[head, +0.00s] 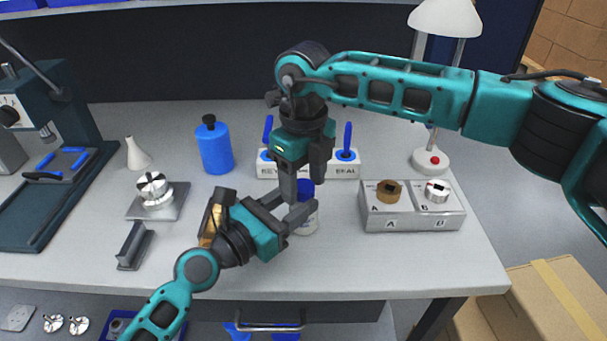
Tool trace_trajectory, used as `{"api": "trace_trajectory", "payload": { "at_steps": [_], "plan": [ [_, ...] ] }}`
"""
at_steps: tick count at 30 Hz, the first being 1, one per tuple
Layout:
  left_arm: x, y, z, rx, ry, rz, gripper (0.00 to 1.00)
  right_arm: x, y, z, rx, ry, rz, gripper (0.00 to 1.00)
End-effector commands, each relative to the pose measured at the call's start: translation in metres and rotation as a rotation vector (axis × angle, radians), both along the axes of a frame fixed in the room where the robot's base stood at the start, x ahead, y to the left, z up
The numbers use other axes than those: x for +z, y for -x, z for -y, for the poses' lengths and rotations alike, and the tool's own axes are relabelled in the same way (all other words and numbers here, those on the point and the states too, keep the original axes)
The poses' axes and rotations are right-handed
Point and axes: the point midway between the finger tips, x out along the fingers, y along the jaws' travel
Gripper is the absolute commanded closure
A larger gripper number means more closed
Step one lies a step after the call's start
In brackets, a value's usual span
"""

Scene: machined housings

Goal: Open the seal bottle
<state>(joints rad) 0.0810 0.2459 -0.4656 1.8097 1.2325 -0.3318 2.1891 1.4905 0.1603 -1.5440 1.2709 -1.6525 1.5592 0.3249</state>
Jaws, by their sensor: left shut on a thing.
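The seal bottle is a small white bottle (306,224) with a dark blue cap (306,187). It stands upright near the middle of the bench, partly hidden by both grippers. My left gripper (298,205) reaches in from the lower left and is shut on the bottle's body. My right gripper (303,176) points straight down from above, with its fingers apart around or just in front of the cap. Whether its fingers touch the cap is hidden.
Behind stands a white rack (268,168) with blue-handled tools. A grey block with knobs A and B (412,207) is at right, beside a lamp (431,161). A larger blue bottle (214,148), a white cone (137,153) and a metal fixture (157,198) stand left. The front right bench is clear.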

Motion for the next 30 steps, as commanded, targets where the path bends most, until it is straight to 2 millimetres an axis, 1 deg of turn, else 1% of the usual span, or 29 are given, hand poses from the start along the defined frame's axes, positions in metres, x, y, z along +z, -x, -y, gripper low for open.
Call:
{"api": "trace_trajectory", "payload": {
  "at_steps": [1, 17, 18, 26, 30],
  "plan": [
    [-0.0086, 0.0023, 0.0007, -0.006, -0.010, -0.016, 1.00, -0.0005, 0.0000, -0.0001, 0.000, 0.000, 0.000, 0.45],
    [-0.0085, 0.0023, 0.0007, -0.006, -0.010, -0.016, 1.00, -0.0002, 0.0003, -0.0004, 0.001, -0.001, -0.001, 0.95],
    [-0.0085, 0.0024, 0.0007, -0.006, -0.010, -0.016, 1.00, -0.0002, 0.0003, -0.0004, 0.001, -0.001, -0.001, 0.60],
    [-0.0085, 0.0023, 0.0008, -0.006, -0.010, -0.016, 1.00, -0.0002, 0.0002, -0.0004, 0.001, 0.000, 0.000, 0.35],
    [-0.0085, 0.0023, 0.0008, -0.006, -0.010, -0.016, 1.00, -0.0002, 0.0001, -0.0001, 0.001, 0.000, 0.000, 0.35]
  ]
}}
